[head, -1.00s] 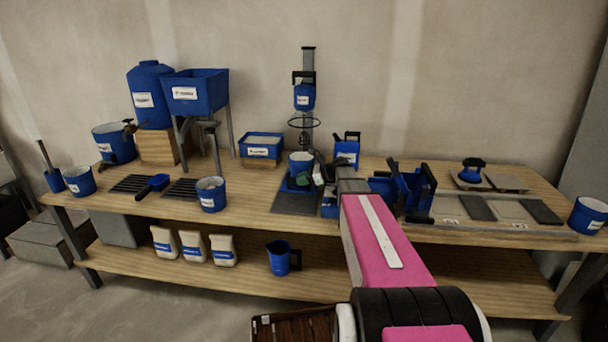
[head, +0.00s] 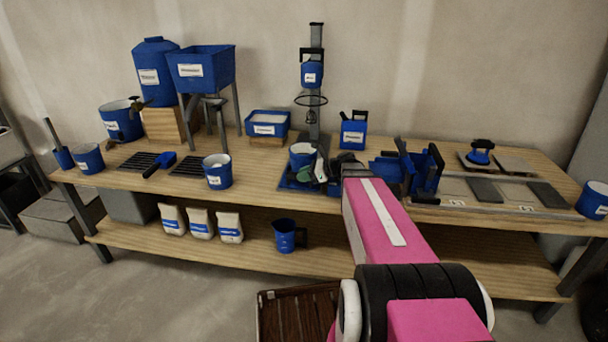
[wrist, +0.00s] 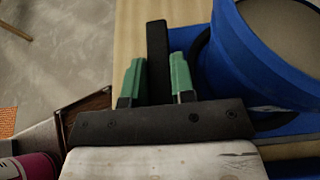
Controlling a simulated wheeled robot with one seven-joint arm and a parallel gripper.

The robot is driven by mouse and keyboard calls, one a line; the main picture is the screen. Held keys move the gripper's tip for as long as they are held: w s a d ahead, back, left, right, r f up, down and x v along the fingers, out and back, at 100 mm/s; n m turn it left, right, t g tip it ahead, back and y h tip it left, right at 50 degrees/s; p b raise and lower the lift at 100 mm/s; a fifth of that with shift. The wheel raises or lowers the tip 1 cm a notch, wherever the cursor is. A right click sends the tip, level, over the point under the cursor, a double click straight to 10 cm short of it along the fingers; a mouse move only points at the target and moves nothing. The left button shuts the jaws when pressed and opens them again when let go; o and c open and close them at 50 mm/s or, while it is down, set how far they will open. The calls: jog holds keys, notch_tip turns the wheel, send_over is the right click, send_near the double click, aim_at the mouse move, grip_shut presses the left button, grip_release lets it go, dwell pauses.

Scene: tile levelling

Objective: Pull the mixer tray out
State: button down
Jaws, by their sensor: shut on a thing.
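The mixer tray (head: 291,183) is a blue slide at the mixer's foot, with a white-filled blue bucket (head: 303,155) on it. The bucket stands forward of the mixer's wire ring. My gripper (head: 323,171) is at the tray's right side. In the wrist view, the green fingers of my gripper (wrist: 157,68) are shut on an upright black handle bar (wrist: 157,45). The blue bucket (wrist: 265,50) stands close to the right of the fingers there. Part of the tray is hidden by the bucket and my gripper.
The mixer stand (head: 315,120) rises behind, its blue head (head: 313,73) above the bucket. A blue jug (head: 353,132) stands behind my gripper, and blue and black equipment (head: 420,172) is close on its right. Another bucket (head: 217,171) stands left.

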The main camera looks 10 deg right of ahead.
jog(key=c, duration=1)
grip_release()
jog(key=shift+o, duration=0.2)
jog(key=shift+d, duration=0.1)
jog(key=v, duration=1)
jog(key=shift+s+d+r, duration=0.1)
jog(key=shift+d+r, duration=0.1)
jog(key=shift+d, duration=0.1)
